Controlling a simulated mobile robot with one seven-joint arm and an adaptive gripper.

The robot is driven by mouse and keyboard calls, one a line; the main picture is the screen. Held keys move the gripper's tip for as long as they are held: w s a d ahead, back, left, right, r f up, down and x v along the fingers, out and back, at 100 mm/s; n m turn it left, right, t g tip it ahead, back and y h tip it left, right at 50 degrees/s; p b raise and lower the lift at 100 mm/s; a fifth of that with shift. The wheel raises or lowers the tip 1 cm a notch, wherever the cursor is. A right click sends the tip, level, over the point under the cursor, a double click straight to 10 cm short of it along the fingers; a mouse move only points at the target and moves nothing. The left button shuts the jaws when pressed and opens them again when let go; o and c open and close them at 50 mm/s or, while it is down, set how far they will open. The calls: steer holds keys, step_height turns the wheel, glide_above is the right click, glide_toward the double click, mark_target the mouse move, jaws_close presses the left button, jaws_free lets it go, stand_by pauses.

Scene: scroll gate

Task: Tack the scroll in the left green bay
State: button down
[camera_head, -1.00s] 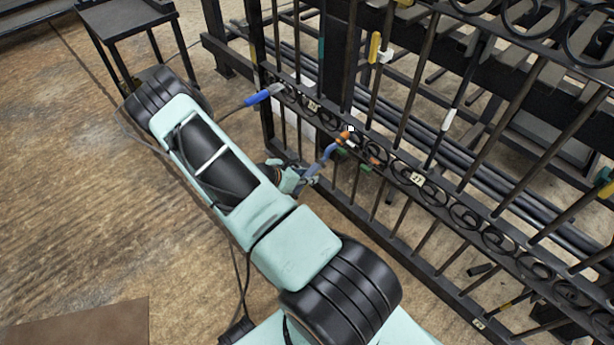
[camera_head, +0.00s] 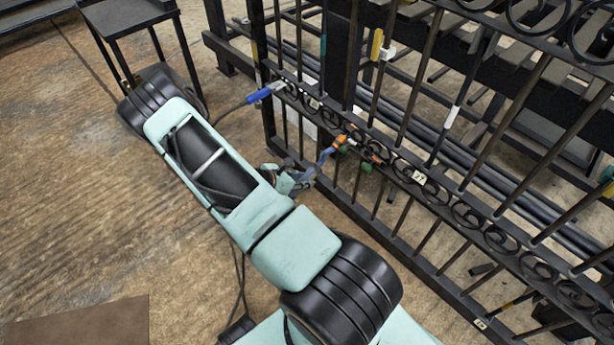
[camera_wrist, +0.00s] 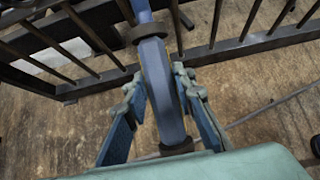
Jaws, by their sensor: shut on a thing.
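My gripper (camera_wrist: 158,88) is shut on the blue handle of a torch-like tool (camera_wrist: 162,85), which runs up out of the wrist view's top edge. In the head view the tool (camera_head: 326,154) slants from my gripper toward the gate, and an orange part (camera_head: 340,140) at its far end is by the scroll band. The dark iron gate (camera_head: 448,207) has a row of curled scrolls (camera_head: 404,166). Green pieces show near the tool's end, one of them below the band (camera_head: 367,168). I cannot tell whether the tip touches a scroll.
A blue-handled clamp (camera_head: 262,94) with a cable grips the gate's left side. Pale number tags (camera_head: 419,178) sit on the band. A dark stand (camera_head: 125,18) is at upper left. Bars and pipes lie behind the gate.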

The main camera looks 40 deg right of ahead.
steer(key=shift+s+a+f+b, duration=0.1)
steer(key=shift+a+f+b, duration=0.3)
steer(key=shift+a, duration=0.7)
steer(key=shift+s+a+f+b, duration=0.1)
steer(key=shift+a+f+b, duration=0.15)
steer(key=shift+a+f, duration=0.6)
steer(key=shift+s+a+f+b, duration=0.1)
steer(key=shift+a+f+b, duration=0.2)
steer(key=shift+a, duration=1)
steer(key=shift+w, duration=0.1)
